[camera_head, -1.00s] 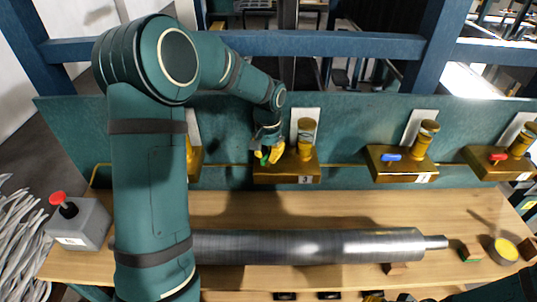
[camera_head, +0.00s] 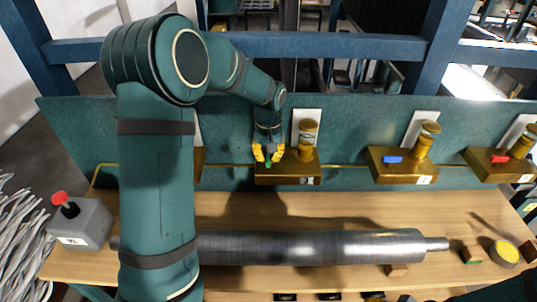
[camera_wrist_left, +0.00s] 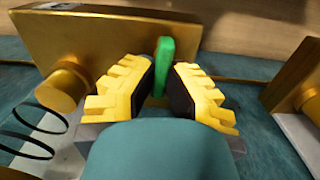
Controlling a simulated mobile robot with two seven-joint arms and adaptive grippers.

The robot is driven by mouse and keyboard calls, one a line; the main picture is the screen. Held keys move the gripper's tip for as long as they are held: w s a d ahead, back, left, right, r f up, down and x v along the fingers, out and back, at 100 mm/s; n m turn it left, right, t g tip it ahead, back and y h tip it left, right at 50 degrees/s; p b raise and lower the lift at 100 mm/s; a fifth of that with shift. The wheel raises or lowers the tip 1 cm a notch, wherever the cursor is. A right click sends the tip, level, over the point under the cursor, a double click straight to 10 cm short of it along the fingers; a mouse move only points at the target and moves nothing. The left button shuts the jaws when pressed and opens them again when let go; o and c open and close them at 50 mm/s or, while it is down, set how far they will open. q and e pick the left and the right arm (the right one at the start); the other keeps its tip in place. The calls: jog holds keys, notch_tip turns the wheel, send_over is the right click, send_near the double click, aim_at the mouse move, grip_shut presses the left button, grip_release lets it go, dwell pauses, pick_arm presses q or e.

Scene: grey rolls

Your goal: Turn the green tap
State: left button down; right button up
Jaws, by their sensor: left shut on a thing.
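The green tap (camera_wrist_left: 163,62) is a flat green handle on the front of a brass valve block (camera_head: 290,170). In the head view the handle (camera_head: 268,161) is a small green spot between my fingers. My left gripper (camera_head: 268,155) reaches down to it from above, with one yellow finger on each side. In the left wrist view the gripper (camera_wrist_left: 160,85) is shut on the handle, which stands on edge between the dark finger pads. Part of the handle is hidden by the fingers. My right gripper is not clearly seen.
Blocks with a blue tap (camera_head: 393,159) and a red tap (camera_head: 500,159) stand to the right. A metal roll (camera_head: 320,245) lies across the wooden bench (camera_head: 330,208). A grey box with a red button (camera_head: 60,198) is at left.

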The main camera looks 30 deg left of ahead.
pick_arm(q)
jog(key=shift+f, duration=0.1)
jog(key=c, duration=1)
grip_release()
notch_tip(320, 180, up, 12)
